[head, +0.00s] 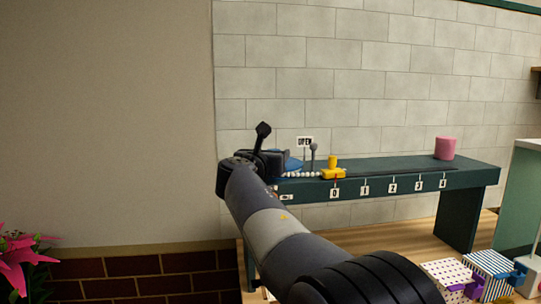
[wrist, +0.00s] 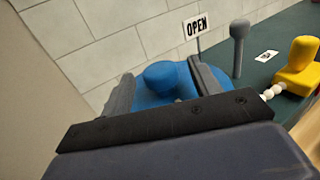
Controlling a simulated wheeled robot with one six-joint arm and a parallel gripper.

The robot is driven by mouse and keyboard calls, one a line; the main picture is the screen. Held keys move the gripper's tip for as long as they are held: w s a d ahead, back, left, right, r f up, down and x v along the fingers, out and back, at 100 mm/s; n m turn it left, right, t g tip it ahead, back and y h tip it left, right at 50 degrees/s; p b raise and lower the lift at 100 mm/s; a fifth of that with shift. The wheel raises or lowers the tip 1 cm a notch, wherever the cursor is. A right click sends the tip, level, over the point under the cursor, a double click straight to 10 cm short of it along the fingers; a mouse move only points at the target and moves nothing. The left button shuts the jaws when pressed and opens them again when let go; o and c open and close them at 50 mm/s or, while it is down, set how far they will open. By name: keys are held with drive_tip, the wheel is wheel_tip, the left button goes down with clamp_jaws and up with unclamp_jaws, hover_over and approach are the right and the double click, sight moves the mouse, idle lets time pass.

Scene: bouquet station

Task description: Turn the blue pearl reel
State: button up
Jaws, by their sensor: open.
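The blue pearl reel (wrist: 166,78) shows in the wrist view as a blue disc with a raised round blue knob. In the head view only a blue sliver of the reel (head: 293,164) shows beside my gripper. My gripper (wrist: 162,84) is open, with one finger on each side of the knob. The right finger looks very close to the knob; I cannot tell whether it touches. A string of white pearls (head: 302,174) runs from near the reel to a yellow slider (head: 333,173), whose yellow body also shows in the wrist view (wrist: 300,68).
A grey post with a round top (wrist: 238,48) stands right of the reel. An OPEN sign (head: 305,141) stands behind. The dark green bench (head: 400,170) carries numbered tags and a pink cylinder (head: 445,148). Patterned boxes (head: 490,266) sit at lower right.

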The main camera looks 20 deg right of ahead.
drive_tip(key=b+v, duration=0.1)
drive_tip(key=v, duration=1)
drive_tip(key=shift+w+d, duration=0.1)
drive_tip(key=p+x, duration=0.1)
drive_tip(key=x, duration=1)
drive_tip(key=shift+y, duration=0.3)
